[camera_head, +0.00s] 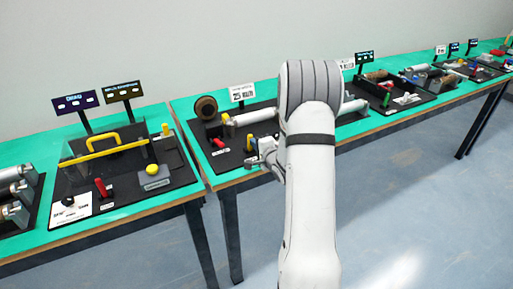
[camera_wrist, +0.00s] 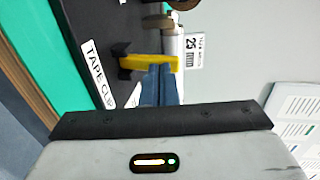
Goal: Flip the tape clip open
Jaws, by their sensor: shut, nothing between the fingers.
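The tape clip station carries a white label reading TAPE CLIP (camera_wrist: 98,73) on a dark board. In the wrist view a yellow lever-like piece (camera_wrist: 148,61) juts right from a small black mount (camera_wrist: 125,61); I take it to be the clip. My gripper (camera_wrist: 160,70) is shut and empty. Its blue-grey fingers lie together, with the tips at the yellow piece's right part. Whether they touch it or lie just under it I cannot tell. In the head view my gripper (camera_head: 262,160) is low over the board, by a small yellow part (camera_head: 251,143); my arm hides much of the area.
A brown round roll (camera_head: 205,108) and a pale roller (camera_head: 252,117) stand behind the clip, with a 25 sign (camera_head: 243,93). A red-handled part (camera_head: 219,142) lies left of my gripper. The green table's front edge (camera_head: 232,178) is close. Other stations stand on both sides.

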